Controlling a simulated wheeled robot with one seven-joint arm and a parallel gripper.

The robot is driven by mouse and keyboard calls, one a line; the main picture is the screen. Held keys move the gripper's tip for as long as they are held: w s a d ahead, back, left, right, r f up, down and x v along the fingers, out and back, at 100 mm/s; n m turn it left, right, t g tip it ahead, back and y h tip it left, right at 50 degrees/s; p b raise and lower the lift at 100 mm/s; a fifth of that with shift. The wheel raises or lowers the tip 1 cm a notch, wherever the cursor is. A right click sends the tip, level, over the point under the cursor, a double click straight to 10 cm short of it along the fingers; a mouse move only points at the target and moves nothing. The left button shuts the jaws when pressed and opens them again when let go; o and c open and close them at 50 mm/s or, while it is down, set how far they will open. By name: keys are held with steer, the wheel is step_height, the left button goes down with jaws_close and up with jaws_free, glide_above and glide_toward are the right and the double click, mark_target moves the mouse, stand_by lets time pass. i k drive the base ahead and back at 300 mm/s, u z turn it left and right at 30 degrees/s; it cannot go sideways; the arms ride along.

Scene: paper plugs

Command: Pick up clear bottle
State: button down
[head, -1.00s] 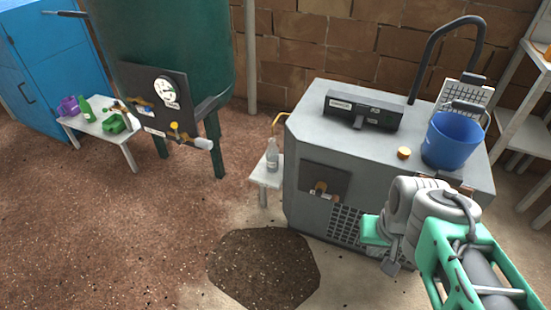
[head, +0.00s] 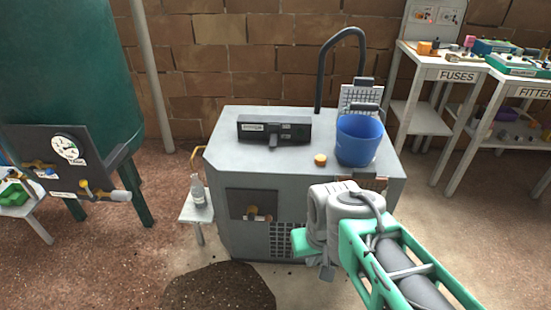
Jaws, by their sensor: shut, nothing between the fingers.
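A clear bottle (head: 197,190) stands upright on a small white side table (head: 196,212) at the left side of the grey machine. My gripper (head: 302,242) is in front of the machine's grille, to the right of the bottle and well apart from it. The green fingertip part shows, and the gripper is shut with nothing held. The bottle is in full view.
The grey machine (head: 225,150) carries a blue bucket (head: 358,140), a black control box (head: 274,129) and an orange knob (head: 320,160). A dark floor patch (head: 218,290) lies in front. A green tank (head: 65,70) stands left and shelves (head: 455,75) right.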

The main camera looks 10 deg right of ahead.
mark_target(196, 187)
steer(key=u, duration=0.45)
steer(key=i, duration=0.85)
steer(key=u, duration=1.9)
